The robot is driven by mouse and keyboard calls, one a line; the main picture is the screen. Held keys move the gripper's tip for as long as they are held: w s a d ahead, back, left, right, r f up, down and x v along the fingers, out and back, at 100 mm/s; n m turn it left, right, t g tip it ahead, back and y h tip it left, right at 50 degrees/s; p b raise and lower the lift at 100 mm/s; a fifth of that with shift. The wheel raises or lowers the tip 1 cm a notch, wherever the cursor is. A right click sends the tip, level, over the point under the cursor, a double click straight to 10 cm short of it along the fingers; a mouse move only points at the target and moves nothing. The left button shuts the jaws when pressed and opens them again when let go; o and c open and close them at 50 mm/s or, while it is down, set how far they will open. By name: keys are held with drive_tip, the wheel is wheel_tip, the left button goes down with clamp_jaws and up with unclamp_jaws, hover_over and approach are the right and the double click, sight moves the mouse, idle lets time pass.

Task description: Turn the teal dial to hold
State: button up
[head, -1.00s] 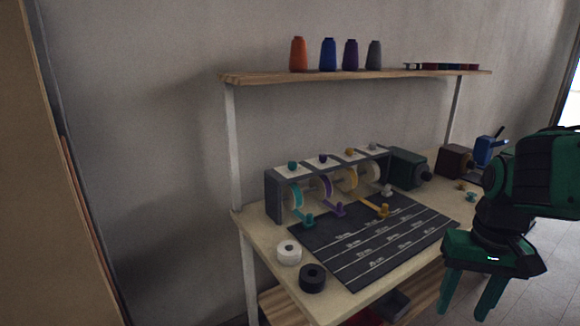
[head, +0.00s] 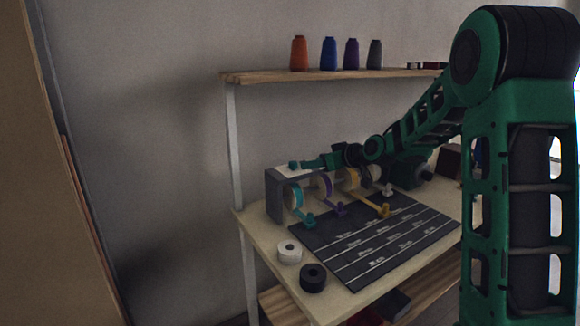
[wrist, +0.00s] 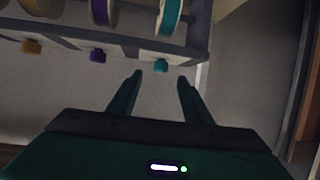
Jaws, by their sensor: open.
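The teal dial (head: 292,165) sits on top of the left end of the ribbon rack (head: 272,198). In the wrist view the teal dial (wrist: 160,65) shows just beyond my fingertips, lined up with the gap between them. My gripper (wrist: 159,78) is open, with a finger to either side of that line, and nothing is held. In the head view my gripper (head: 305,163) is over the rack top, just right of the teal dial. The dial's markings and setting cannot be read.
A purple dial (wrist: 98,56) and a yellow dial (wrist: 32,47) are along the same rack. Ribbon spools hang below the rack top. A dark mat (head: 350,265) lies in front, with white (head: 289,251) and black (head: 313,278) rolls beside it. A shelf (head: 270,77) with thread cones is above.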

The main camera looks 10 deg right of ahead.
sight(294, 162)
drive_tip(key=x, duration=0.4)
drive_tip(key=r+x, duration=0.1)
drive_tip(key=x, duration=0.7)
drive_tip(key=shift+w+a+r, duration=0.2)
drive_tip(key=shift+a, duration=0.1)
